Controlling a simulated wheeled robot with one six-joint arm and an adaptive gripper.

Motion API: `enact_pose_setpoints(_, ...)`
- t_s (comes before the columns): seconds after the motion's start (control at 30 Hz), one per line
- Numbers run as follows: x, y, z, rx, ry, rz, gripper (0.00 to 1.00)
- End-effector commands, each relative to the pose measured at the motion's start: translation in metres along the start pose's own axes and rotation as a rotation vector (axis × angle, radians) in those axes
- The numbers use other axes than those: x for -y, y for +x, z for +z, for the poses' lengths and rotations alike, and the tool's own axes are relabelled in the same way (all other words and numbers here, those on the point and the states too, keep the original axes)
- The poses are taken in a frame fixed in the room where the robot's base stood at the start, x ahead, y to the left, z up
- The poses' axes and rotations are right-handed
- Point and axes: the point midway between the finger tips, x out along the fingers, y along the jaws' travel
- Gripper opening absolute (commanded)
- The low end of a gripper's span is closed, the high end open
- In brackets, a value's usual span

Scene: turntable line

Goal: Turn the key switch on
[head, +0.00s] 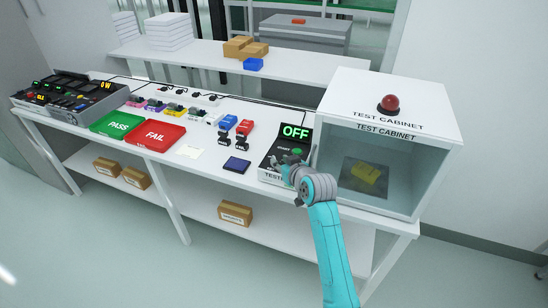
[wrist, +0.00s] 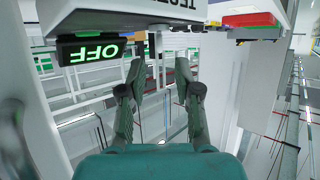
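The tester box (head: 270,172) stands at the right end of the bench, beside the test cabinet. Its display (head: 295,132) reads OFF in green; it also shows upside down in the wrist view (wrist: 88,50). A green button (head: 297,152) is on the box's sloped top. I cannot make out the key switch in either view; my gripper covers part of the box in the head view. My gripper (head: 285,169) is at the box's front right. In the wrist view my gripper (wrist: 160,68) has its two fingers apart with nothing between them, below the box's lettered face (wrist: 175,12).
The test cabinet (head: 388,128), with a red dome on top (head: 388,104) and a yellow part inside (head: 366,175), stands close on the right.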

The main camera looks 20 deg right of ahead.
Motion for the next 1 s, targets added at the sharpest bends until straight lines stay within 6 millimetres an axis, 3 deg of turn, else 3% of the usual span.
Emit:
enact_pose_setpoints(0.1, 0.000, 0.023, 0.000, 0.002, 0.000, 0.000, 0.33)
enact_pose_setpoints(0.33, 0.000, 0.053, 0.000, 0.001, 0.000, 0.000, 0.33)
enact_pose_setpoints(0.8, 0.000, 0.065, 0.000, 0.000, 0.000, 0.001, 0.33)
enact_pose_setpoints(0.83, 0.000, 0.065, 0.000, 0.000, 0.000, 0.001, 0.30)
enact_pose_setpoints(0.93, 0.000, 0.065, 0.000, 0.000, 0.000, 0.001, 0.05)
enact_pose_setpoints(1.0, 0.000, 0.065, 0.000, 0.000, 0.000, 0.001, 0.00)
